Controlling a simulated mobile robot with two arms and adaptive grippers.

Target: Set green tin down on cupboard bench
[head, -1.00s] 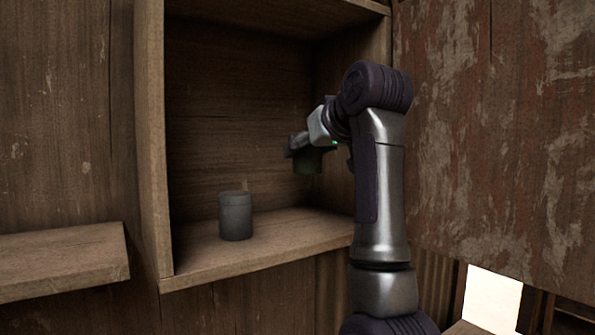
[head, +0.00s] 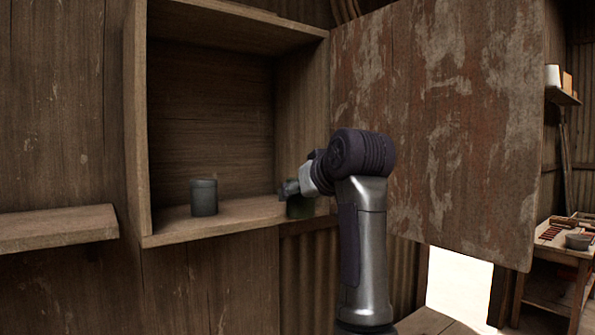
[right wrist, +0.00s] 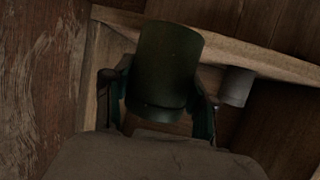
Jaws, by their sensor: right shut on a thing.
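The green tin (head: 299,208) is a dark green cylinder at the right end of the cupboard floor board (head: 245,214) in the head view. My right gripper (head: 289,190) is shut on it, partly hiding it. In the right wrist view the green tin (right wrist: 165,65) sits between the two fingers (right wrist: 160,105). I cannot tell whether its base touches the board or is just above or in front of it. My left gripper is not in view.
A grey tin (head: 204,197) stands upright on the board to the left, apart from the green tin; it also shows in the right wrist view (right wrist: 237,87). The open cupboard door (head: 440,110) is at right. A wooden ledge (head: 55,228) juts out at left.

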